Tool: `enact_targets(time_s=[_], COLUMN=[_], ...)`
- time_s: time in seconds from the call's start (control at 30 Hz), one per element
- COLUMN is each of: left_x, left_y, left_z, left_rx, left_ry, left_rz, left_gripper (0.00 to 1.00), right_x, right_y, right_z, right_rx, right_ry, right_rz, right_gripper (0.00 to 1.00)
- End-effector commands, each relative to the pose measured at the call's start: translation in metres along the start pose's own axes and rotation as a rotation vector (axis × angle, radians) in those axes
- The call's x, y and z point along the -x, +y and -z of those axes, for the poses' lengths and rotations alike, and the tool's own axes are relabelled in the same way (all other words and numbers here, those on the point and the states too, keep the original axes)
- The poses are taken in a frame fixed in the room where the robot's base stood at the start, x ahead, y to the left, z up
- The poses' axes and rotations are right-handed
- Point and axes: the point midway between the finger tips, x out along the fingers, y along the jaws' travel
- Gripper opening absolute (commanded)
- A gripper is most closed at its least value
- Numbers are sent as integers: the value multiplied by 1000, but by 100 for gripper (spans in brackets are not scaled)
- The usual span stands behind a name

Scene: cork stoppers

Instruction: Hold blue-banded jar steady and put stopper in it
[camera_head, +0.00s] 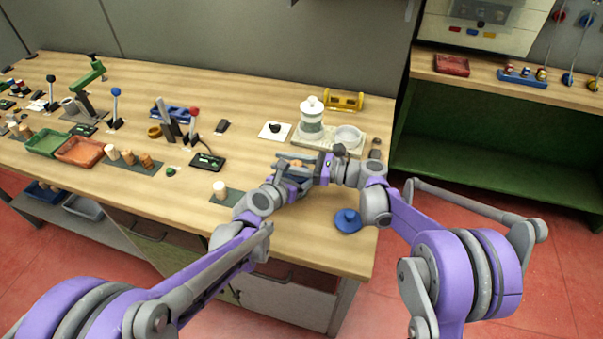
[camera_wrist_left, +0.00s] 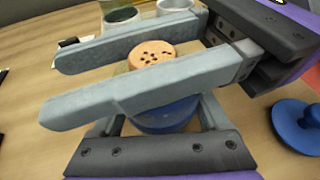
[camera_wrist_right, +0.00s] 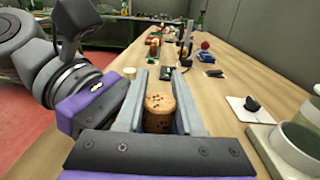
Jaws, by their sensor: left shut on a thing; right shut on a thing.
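The blue-banded jar (camera_wrist_left: 165,120) stands between the fingers of my left gripper (camera_head: 290,180), which is shut on it. The cork stopper (camera_wrist_left: 152,54) is light brown with dark specks on top. My right gripper (camera_wrist_right: 160,78) is shut on the stopper (camera_wrist_right: 160,112), its two grey fingers crossing above my left gripper in the left wrist view. The stopper is in line over the jar. The near finger hides where stopper and jar meet, so I cannot tell how deep it sits. In the head view both grippers mostly hide the jar.
A blue knobbed piece (camera_head: 347,220) lies at the table's front right. Behind the grippers stand a white-lidded jar (camera_head: 312,116) and a pale dish (camera_head: 347,137) on a tray. A pale stopper (camera_head: 220,188) stands on a dark mat to the left.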

Motion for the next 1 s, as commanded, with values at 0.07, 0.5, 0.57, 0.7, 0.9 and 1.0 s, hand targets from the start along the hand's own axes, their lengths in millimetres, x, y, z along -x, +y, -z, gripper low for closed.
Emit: enact_targets(time_s=[0.07,0.5,0.57,0.7,0.9,1.0], left_x=[0,0,0,0,0,0], left_y=[0,0,0,0,2,3], left_z=[0,0,0,0,0,0], left_rx=[0,2,2,2,3,3], left_ry=[0,-1,-1,-1,-2,-2], left_rz=[0,0,0,0,-4,-6], left_gripper=[0,0,0,0,0,0], right_x=[0,0,0,3,34,56], right_y=[0,0,0,0,-1,-1], right_z=[5,11,12,12,12,12], right_rx=[0,1,1,1,1,1], right_ry=[0,4,5,6,5,5], right_rz=[0,-1,-1,0,4,6], right_gripper=[0,47,58,71,71,71])
